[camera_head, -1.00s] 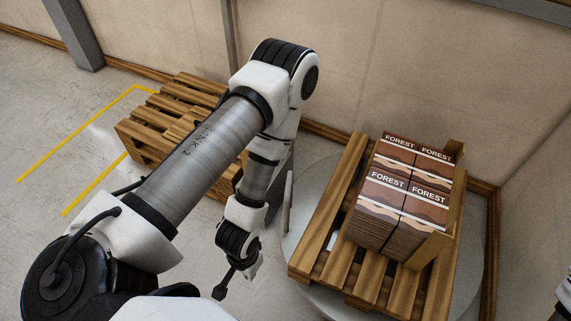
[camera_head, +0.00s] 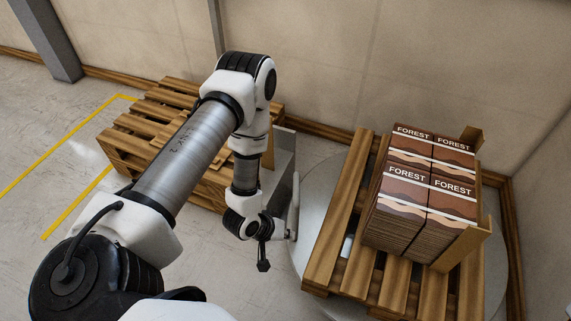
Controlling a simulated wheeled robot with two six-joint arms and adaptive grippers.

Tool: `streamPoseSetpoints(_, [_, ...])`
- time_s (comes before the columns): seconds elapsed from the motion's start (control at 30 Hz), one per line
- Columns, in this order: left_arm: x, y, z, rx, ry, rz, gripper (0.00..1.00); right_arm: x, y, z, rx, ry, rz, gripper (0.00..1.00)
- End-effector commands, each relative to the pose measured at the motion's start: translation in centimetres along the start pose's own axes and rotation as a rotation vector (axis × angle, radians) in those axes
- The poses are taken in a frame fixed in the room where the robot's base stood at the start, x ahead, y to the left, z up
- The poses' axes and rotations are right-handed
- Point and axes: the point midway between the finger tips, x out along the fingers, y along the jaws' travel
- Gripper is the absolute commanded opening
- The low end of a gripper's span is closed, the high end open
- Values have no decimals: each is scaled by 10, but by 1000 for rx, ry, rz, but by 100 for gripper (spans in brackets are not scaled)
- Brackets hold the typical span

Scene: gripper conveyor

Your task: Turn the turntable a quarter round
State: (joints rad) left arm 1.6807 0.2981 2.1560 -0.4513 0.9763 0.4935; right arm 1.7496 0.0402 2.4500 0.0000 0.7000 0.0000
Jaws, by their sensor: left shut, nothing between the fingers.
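The turntable is a pale grey round disc (camera_head: 318,190) on the floor at the right. It bears a wooden pallet (camera_head: 333,232) stacked with brown cartons marked FOREST (camera_head: 432,190). An upright pale grey bar (camera_head: 295,206) stands at the disc's left rim. My left gripper (camera_head: 288,236) is shut and empty, beside the lower part of this bar. I cannot tell whether it touches the bar. My right gripper is not in view.
Another wooden pallet (camera_head: 125,150) lies behind my left arm. A grey box-like block (camera_head: 284,160) stands between it and the turntable. Walls close in behind and to the right. Yellow lines (camera_head: 52,167) mark open floor at the left.

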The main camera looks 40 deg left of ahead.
Motion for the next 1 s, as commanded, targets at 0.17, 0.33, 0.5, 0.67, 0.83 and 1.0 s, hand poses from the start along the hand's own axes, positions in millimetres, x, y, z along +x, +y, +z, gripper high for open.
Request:
streamPoseSetpoints(0.17, [118, -80, -68, -296, 268, 395, 0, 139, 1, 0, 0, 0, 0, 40])
streamPoseSetpoints(0.33, [138, -158, -102, -456, 317, 747, 0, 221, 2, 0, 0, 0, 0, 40])
streamPoseSetpoints(0.5, [127, -211, -102, -522, 240, 937, 0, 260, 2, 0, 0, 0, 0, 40])
streamPoseSetpoints(0.67, [116, -218, -103, -536, 205, 978, 0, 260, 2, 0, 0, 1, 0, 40])
streamPoseSetpoints(0.83, [114, -216, -103, -537, 204, 977, 0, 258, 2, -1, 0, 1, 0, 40])
streamPoseSetpoints(1.0, [119, -213, -104, -536, 203, 977, 0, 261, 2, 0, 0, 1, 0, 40])
